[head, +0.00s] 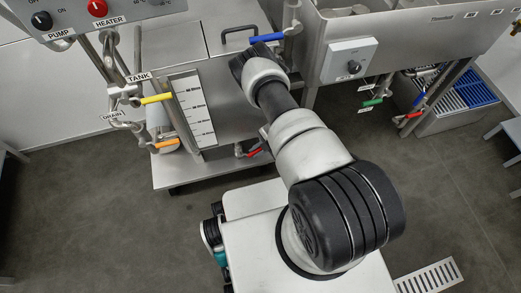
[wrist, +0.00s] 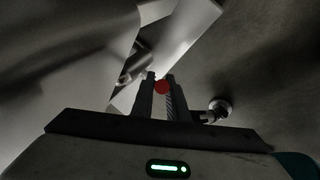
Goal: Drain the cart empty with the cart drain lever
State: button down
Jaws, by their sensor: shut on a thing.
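The red cart drain lever (head: 255,152) sits low on the steel cart (head: 235,125), just left of my arm in the head view. In the wrist view my gripper (wrist: 161,77) is shut on the lever, whose round red end (wrist: 162,87) shows between the two fingers. The head view does not show my gripper; my arm hides that area. The scale on the cart's front (head: 192,108) has level marks, but I cannot read a liquid level. The lever's exact angle is unclear.
Left of the cart are a yellow lever (head: 156,98) and an orange lever (head: 166,143) near TANK and DRAIN labels. A blue lever (head: 267,37) is above. Green (head: 373,102) and red (head: 411,115) levers hang at right. Floor at lower left is clear.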

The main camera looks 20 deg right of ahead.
dwell(0.3)
jog(key=c, duration=1.7)
grip_release()
jog(key=shift+c, duration=0.2)
jog(key=p+v, duration=0.5)
jog(key=v, duration=1.2)
jog(key=shift+d, duration=0.3)
